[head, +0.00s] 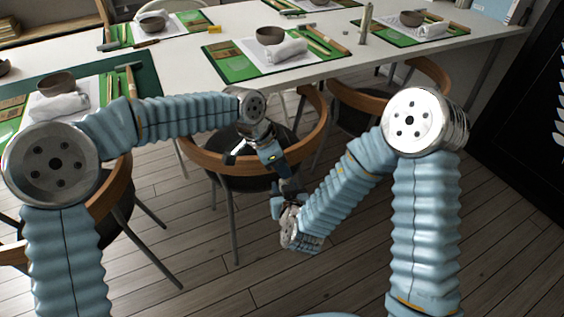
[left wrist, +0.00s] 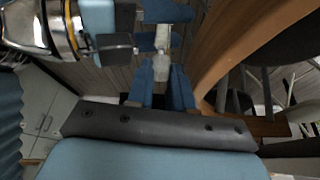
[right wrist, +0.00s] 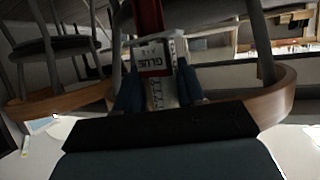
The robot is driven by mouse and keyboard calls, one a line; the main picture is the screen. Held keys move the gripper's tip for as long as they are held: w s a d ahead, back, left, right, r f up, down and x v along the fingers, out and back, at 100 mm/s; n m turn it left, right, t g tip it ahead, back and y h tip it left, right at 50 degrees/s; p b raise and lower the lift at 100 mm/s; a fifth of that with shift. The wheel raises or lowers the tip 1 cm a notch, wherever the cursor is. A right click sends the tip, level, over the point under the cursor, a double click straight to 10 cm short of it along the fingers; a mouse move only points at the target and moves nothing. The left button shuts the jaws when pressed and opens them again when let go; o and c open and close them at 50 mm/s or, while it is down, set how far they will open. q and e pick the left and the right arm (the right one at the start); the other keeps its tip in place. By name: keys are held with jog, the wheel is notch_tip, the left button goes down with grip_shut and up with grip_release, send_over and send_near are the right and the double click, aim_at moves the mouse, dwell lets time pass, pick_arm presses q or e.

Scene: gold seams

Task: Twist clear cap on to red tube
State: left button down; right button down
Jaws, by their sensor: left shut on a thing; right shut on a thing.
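The red tube (right wrist: 149,18) with a red and white label marked in block letters is in the right wrist view, between the fingers of my right gripper (right wrist: 160,92), which is shut on it. A small pale, translucent piece, which looks like the clear cap (left wrist: 161,67), is at the fingertips of my left gripper (left wrist: 166,80), which is shut on it. In the head view my left gripper (head: 272,158) is just above my right gripper (head: 280,205), close together in mid-air. The tube and cap are too small and dark there to tell whether they touch.
Wooden-backed chairs (head: 310,135) stand close behind both grippers. The long white table (head: 350,68) beyond holds green mats (head: 225,68), bowls (head: 270,35) and folded cloths (head: 287,51).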

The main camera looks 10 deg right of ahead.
pick_arm(q)
jog(key=shift+f, duration=0.55)
dwell(0.5)
jog(key=m, duration=0.1)
jog(key=m+g, duration=0.1)
jog(key=m, duration=0.1)
jog(key=shift+w+f+m+g, duration=0.1)
jog(key=shift+w+m+g, duration=0.1)
jog(key=shift+m+g, duration=0.1)
jog(key=m+g, duration=0.1)
jog(key=m, duration=0.1)
jog(key=shift+m+y, duration=0.3)
jog(key=c, duration=1)
grip_release()
jog(key=shift+r, duration=0.2)
jog(key=shift+r, duration=2.15)
